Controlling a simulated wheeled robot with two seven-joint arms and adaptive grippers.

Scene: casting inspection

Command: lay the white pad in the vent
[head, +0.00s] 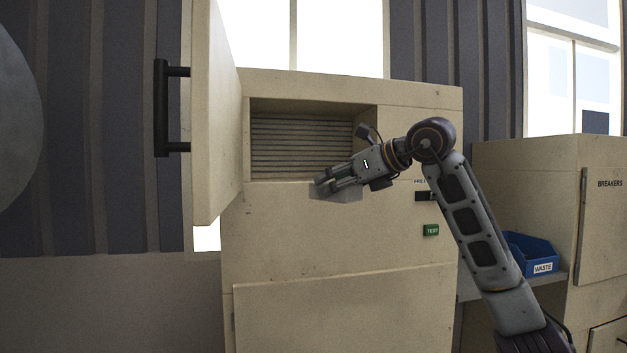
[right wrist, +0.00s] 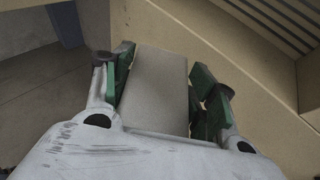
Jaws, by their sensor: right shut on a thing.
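The pad (head: 338,195) is a flat block that looks light grey in the shade. My right gripper (head: 328,183) is shut on it, just in front of the cabinet and at the lower edge of the vent (head: 290,135). The vent is a recessed opening with horizontal slats, and nothing is seen lying in it. In the right wrist view the pad (right wrist: 158,88) sits between the green-lined fingers of the right gripper (right wrist: 160,75), and the vent's slats (right wrist: 285,18) show at the upper right. My left gripper is not in view.
The cabinet's door (head: 213,120) with a black handle (head: 161,108) stands open at the left of the vent. A green sign (head: 431,230) is on the cabinet front. A blue waste bin (head: 530,254) sits on a shelf at right, beside the breakers cabinet (head: 603,225).

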